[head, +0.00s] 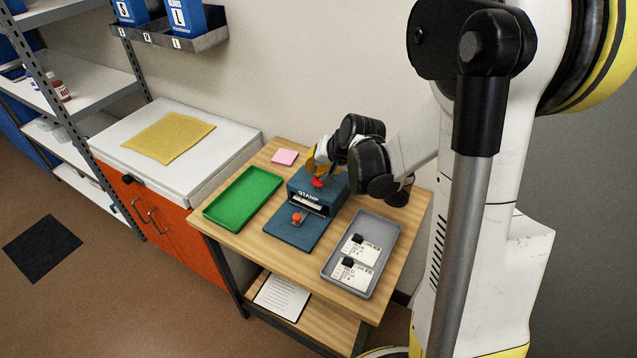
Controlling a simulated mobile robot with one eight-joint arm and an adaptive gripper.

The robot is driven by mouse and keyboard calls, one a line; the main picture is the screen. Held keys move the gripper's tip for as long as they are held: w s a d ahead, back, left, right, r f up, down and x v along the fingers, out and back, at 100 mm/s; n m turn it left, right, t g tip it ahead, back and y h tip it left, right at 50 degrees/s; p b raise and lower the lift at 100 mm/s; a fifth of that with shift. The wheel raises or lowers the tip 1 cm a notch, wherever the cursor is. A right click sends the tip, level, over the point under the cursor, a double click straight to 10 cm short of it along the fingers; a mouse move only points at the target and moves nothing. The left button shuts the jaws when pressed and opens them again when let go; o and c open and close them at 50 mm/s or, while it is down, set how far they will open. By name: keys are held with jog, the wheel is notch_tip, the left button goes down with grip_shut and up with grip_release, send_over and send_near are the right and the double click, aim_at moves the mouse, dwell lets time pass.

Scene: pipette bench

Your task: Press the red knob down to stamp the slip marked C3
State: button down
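A blue stamp press (332,203) marked STAMP stands on the wooden table, with a flat blue plate (292,232) in front of it. Its red knob (318,183) is on top, partly hidden by my gripper (321,172). My gripper points down right at the knob; contact and finger opening are too small to make out. A small orange-red piece (298,217) is in front of the press opening, where a pale strip shows. Two white slips (366,252) with black blocks lie in the grey tray; their marks are unreadable, so I cannot tell which is C3.
An empty green tray (243,199) lies left of the press, and the grey tray (329,270) lies right. A pink pad (285,157) is at the back of the table (393,277). A white-topped cabinet (213,160) with a yellow mat (169,137) adjoins on the left.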

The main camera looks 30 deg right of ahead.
aim_at(316, 178)
jog(key=shift+r, duration=0.35)
notch_tip(316, 178, up, 6)
jog(key=p, duration=0.4)
jog(key=shift+p, duration=0.35)
dwell(0.4)
jog(key=s+a+r+n+b, duration=0.1)
jog(key=s+a+r+n, duration=0.1)
jog(key=s, duration=0.5)
jog(key=s+a+r+n+b, duration=0.1)
jog(key=s+a+r+n, duration=0.1)
jog(key=s+a, duration=0.3)
jog(key=s+a+r+n+h+b, duration=0.1)
jog(key=s+a+r+n, duration=0.2)
jog(key=s, duration=0.7)
jog(key=shift+s+a+r, duration=0.15)
jog(key=shift+s+a, duration=0.25)
jog(key=shift+a, duration=0.2)
